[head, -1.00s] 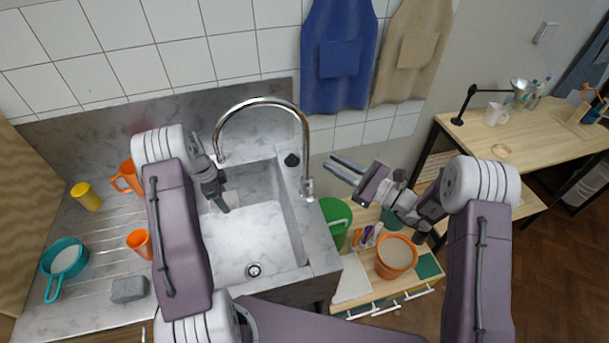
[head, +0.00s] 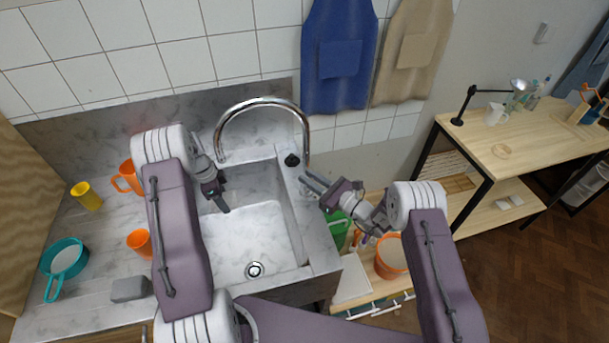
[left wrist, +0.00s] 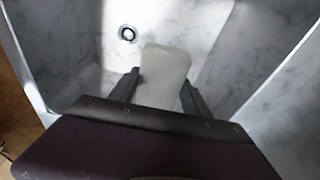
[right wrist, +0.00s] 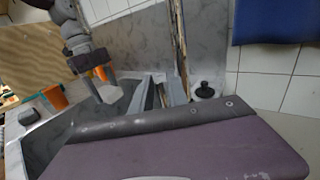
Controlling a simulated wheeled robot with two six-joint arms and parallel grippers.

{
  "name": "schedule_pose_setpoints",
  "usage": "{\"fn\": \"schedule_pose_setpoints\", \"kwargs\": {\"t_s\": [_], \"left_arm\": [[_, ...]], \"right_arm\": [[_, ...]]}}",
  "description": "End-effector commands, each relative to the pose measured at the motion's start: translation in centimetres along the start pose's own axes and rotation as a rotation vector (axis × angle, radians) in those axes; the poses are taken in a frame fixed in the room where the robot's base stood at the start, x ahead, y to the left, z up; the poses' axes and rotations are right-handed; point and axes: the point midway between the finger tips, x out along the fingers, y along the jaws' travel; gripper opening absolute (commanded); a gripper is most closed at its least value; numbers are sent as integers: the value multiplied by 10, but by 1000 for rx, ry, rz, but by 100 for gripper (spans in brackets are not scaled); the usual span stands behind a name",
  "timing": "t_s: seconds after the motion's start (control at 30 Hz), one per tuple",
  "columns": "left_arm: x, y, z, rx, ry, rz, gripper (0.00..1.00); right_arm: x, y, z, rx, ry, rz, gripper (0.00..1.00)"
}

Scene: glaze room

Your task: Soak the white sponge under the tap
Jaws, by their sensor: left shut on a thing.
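The white sponge (left wrist: 163,78) is between the fingers of my left gripper (left wrist: 157,88), which is shut on it inside the sink (head: 262,225). It also shows in the right wrist view (right wrist: 110,93); in the head view my left gripper (head: 219,205) mostly hides it. The chrome tap (head: 262,102) arches over the back of the sink, its spout end close above and behind my left gripper. My right gripper (head: 308,186) is open and empty, its fingers beside the tap's base at the right rim. I cannot tell whether they touch it. No running water shows.
A black knob-like thing (head: 292,160) stands on the right rim near my right gripper. Green (head: 338,226) and orange (head: 390,256) buckets stand right of the sink.

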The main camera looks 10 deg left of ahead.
Motion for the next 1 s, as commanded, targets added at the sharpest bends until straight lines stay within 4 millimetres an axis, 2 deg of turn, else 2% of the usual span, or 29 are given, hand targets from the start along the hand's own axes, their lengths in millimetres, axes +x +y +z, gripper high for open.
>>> {"fn": "schedule_pose_setpoints", "kwargs": {"t_s": [0.1, 0.2, 0.43, 0.47, 0.5, 0.53, 1.0], "left_arm": [[0, 0, 0, 0, 0, 0, 23], [0, 0, 0, 0, 0, 0, 23], [0, 0, 0, 0, 0, 0, 23], [0, 0, 0, 0, 0, 0, 23], [0, 0, 0, 0, 0, 0, 23], [0, 0, 0, 0, 0, 0, 23], [0, 0, 0, 0, 0, 0, 23]], "right_arm": [[15, 0, 0, -1, 0, 1, 19], [21, 0, 0, 1, 0, -1, 19], [22, 0, 0, 2, 0, -1, 19], [22, 0, 0, 1, 0, -1, 17], [22, 0, 0, 1, 0, -1, 5], [22, 0, 0, 1, 0, -1, 0], [21, 0, 0, 1, 1, -1, 0]]}}
